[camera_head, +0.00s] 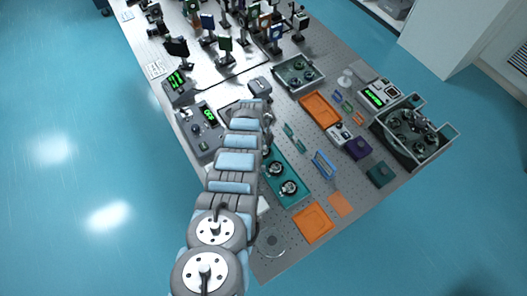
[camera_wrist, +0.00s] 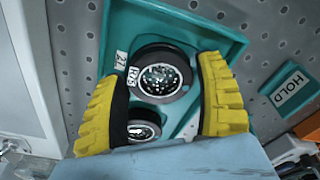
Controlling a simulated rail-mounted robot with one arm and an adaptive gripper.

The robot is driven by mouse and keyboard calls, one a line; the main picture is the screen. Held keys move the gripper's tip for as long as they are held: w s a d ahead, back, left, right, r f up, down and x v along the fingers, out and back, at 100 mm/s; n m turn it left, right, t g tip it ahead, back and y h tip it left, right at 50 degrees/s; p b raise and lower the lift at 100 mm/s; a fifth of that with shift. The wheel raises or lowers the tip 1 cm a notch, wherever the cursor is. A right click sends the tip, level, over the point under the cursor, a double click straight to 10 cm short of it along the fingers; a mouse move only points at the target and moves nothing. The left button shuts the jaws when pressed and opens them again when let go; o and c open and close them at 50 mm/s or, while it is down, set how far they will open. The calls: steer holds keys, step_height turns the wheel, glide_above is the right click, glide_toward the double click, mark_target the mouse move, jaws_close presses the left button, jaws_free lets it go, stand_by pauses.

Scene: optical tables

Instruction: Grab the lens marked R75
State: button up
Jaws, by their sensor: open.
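In the wrist view, my gripper (camera_wrist: 162,68) is open, with yellow ribbed fingers on both sides of a round black-rimmed lens (camera_wrist: 161,76). The fingers look apart from it. The lens lies in a teal tray (camera_wrist: 215,36). A white label (camera_wrist: 134,76) beside it seems to start with R, perhaps R8; I cannot read R75 anywhere. A second black-rimmed lens (camera_wrist: 145,122) lies below it, partly hidden by my wrist. In the head view, the teal tray (camera_head: 299,200) holds round lenses (camera_head: 289,187), and my arm hides part of it and the gripper.
A pale box (camera_wrist: 30,75) stands close on the left. In the head view, orange trays (camera_head: 320,110) (camera_head: 313,223), a blue rack (camera_head: 324,165) and a grey tray of round parts (camera_head: 412,134) share the perforated table.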

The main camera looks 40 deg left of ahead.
steer(key=c, duration=0.9)
